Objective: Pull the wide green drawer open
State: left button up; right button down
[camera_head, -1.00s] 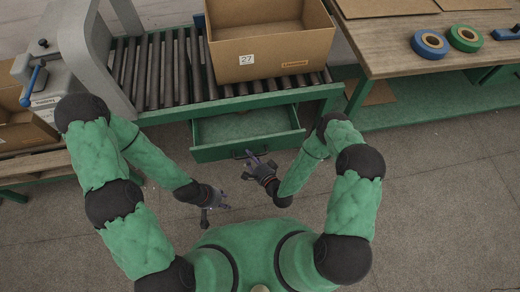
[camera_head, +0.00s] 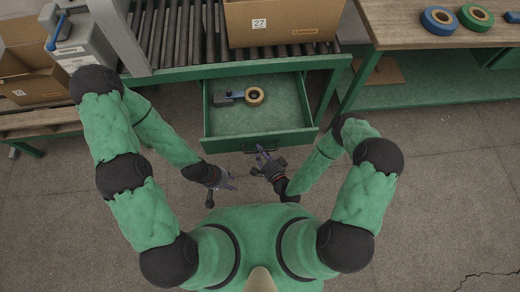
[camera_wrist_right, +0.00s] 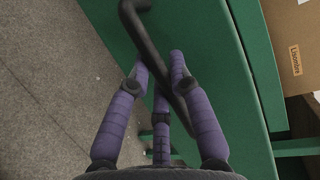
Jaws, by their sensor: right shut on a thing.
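The wide green drawer (camera_head: 258,122) stands well out from under the roller conveyor, its inside in view. A tape dispenser with a tan roll (camera_head: 254,96) lies in it near the back. My right gripper (camera_head: 262,153) is at the front of the drawer, shut on its dark bar handle (camera_wrist_right: 155,50); in the right wrist view the purple fingers (camera_wrist_right: 163,75) lie on both sides of the bar. My left gripper (camera_head: 230,181) hangs above the floor to the left of the handle, apart from the drawer, with its fingers spread and empty.
A cardboard box marked 27 (camera_head: 282,22) sits on the rollers (camera_head: 178,38) above the drawer. A wooden table (camera_head: 400,14) with blue and green tape rolls stands at the right. Another open box (camera_head: 28,75) is at the left. The floor around me is clear.

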jog(key=shift+f, duration=0.1)
jog(key=c, duration=1.1)
grip_release()
jog(key=shift+s+d, duration=0.1)
jog(key=v, duration=1.1)
jog(key=shift+s+r, duration=0.25)
jog(key=shift+s, duration=0.1)
jog(key=shift+d, duration=0.1)
